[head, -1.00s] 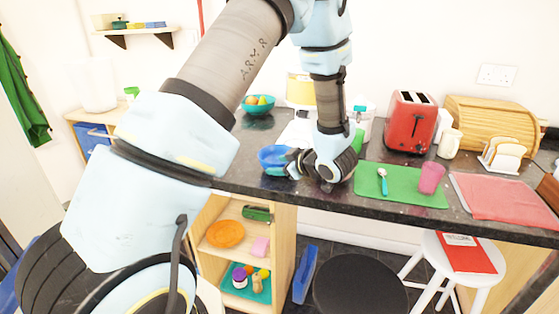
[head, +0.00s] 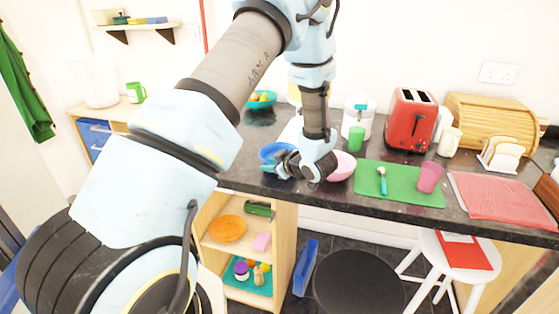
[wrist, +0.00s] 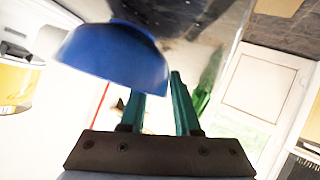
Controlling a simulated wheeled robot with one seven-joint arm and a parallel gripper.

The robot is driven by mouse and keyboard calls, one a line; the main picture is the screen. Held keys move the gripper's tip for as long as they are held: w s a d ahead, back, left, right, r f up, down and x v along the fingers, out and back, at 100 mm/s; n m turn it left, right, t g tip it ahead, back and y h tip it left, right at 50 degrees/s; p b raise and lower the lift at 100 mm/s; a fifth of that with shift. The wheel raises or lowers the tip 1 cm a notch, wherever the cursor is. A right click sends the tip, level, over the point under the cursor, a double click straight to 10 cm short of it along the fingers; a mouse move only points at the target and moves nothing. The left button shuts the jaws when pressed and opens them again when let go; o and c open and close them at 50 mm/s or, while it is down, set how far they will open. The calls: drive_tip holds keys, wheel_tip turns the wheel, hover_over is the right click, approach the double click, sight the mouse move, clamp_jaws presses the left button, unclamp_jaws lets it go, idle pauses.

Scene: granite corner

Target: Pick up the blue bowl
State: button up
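The blue bowl (head: 272,151) stands on the dark counter, left of the pink bowl, in the head view. My gripper (head: 279,167) is at its near right side, with a teal finger close to the wall. In the wrist view the blue bowl (wrist: 115,60) fills the upper left, and its side hides the tip of the left finger. The right finger of my gripper (wrist: 158,85) is just right of the bowl's edge. A gap shows between the fingers. Whether either finger touches the bowl is hidden.
The pink bowl (head: 342,166) is right beside my wrist, with a green cup (head: 356,138) behind it. Further right are a green mat (head: 400,190), a pink cup (head: 430,177) and a red toaster (head: 410,120).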

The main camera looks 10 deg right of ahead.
clamp_jaws()
idle(1.0)
